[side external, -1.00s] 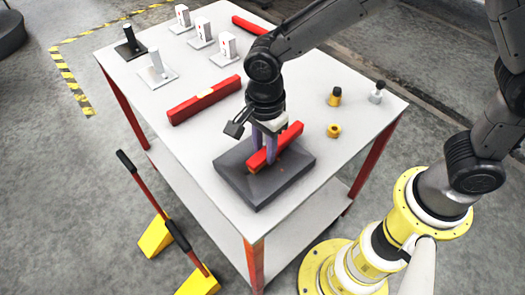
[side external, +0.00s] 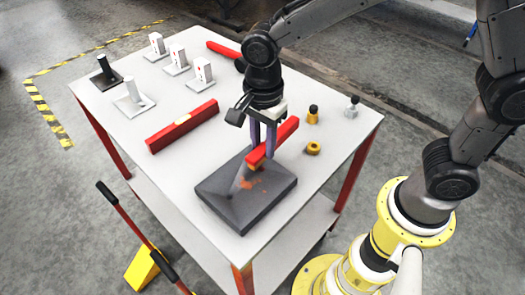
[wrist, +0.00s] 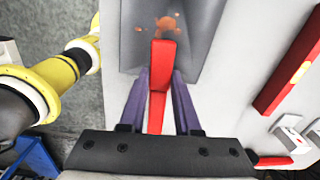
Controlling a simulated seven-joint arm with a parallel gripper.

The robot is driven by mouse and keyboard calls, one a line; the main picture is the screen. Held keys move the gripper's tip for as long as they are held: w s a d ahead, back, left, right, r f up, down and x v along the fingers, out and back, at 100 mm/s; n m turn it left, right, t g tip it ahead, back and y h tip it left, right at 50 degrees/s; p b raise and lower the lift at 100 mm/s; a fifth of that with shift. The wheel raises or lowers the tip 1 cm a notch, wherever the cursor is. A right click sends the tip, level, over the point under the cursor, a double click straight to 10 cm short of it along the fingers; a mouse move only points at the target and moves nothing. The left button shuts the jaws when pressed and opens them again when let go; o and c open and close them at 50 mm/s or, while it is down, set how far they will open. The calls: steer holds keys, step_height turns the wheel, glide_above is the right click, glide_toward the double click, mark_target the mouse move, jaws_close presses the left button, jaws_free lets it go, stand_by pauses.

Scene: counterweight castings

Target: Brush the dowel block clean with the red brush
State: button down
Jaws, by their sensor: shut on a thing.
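The dowel block (side external: 250,205) is a dark grey slab with sloped edges at the near end of the white table. Orange-brown specks (side external: 254,183) lie on its top, and a pale streak shows beside them. My gripper (side external: 262,147) is shut on the red brush (side external: 285,131), its purple fingers on either side. The brush is tilted, with its lower end over the far part of the block; I cannot tell whether it touches. In the wrist view the red brush (wrist: 158,75) lies between the fingers, its tip just short of the specks (wrist: 166,27) on the block.
A red bar with a yellow middle (side external: 182,120) lies left of the block, and another red bar (side external: 222,48) farther back. Several upright pieces on plates (side external: 133,98) stand at the back left. A yellow ring (side external: 313,148) and two small fittings (side external: 313,114) sit at right.

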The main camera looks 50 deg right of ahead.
steer(key=shift+r, duration=1.85)
steer(key=s+a+f, duration=0.2)
steer(key=shift+s+f, duration=0.1)
steer(key=shift+s, duration=0.25)
steer(key=shift+f, duration=2.45)
steer(key=shift+f, duration=0.6)
